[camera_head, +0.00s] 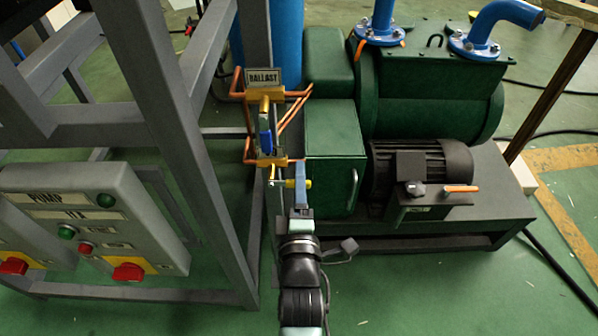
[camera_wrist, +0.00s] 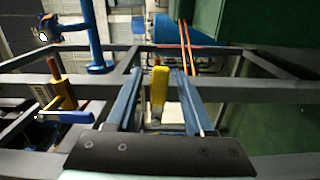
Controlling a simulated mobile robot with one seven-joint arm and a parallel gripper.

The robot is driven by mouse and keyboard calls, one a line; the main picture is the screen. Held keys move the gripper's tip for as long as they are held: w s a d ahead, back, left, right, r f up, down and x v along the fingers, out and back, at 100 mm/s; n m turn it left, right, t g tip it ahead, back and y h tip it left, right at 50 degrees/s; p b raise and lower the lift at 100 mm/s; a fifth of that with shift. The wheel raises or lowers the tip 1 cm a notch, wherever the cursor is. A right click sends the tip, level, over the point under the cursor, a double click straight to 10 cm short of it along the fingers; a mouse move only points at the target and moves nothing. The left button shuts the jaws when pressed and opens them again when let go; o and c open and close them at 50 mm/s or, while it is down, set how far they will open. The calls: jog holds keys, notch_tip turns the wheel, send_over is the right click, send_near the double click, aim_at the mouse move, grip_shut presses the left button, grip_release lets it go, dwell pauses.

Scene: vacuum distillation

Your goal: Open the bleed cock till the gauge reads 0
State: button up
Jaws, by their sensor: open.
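A yellow-handled cock shows at the lower brass fitting in the head view, its yellow handle (camera_head: 308,184) partly hidden by my gripper (camera_head: 300,178). In the wrist view the yellow handle (camera_wrist: 159,84) stands between my two blue fingers, with a gap on both sides. My gripper is open and around the handle, not visibly touching it. A second valve with a blue lever (camera_head: 265,138) sits above, under the BALLAST plate (camera_head: 262,77); its blue lever (camera_wrist: 68,116) is at left in the wrist view. No plate naming the bleed cock and no gauge face can be made out.
The grey steel frame (camera_head: 170,130) stands close on the left, with a control box (camera_head: 105,220) on it. The green pump (camera_head: 425,100) and its dark motor (camera_head: 420,165) are on the right. Copper pipes (camera_head: 292,112) run beside the valves.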

jog(key=shift+w, duration=1.45)
grip_shut()
dwell(0.4)
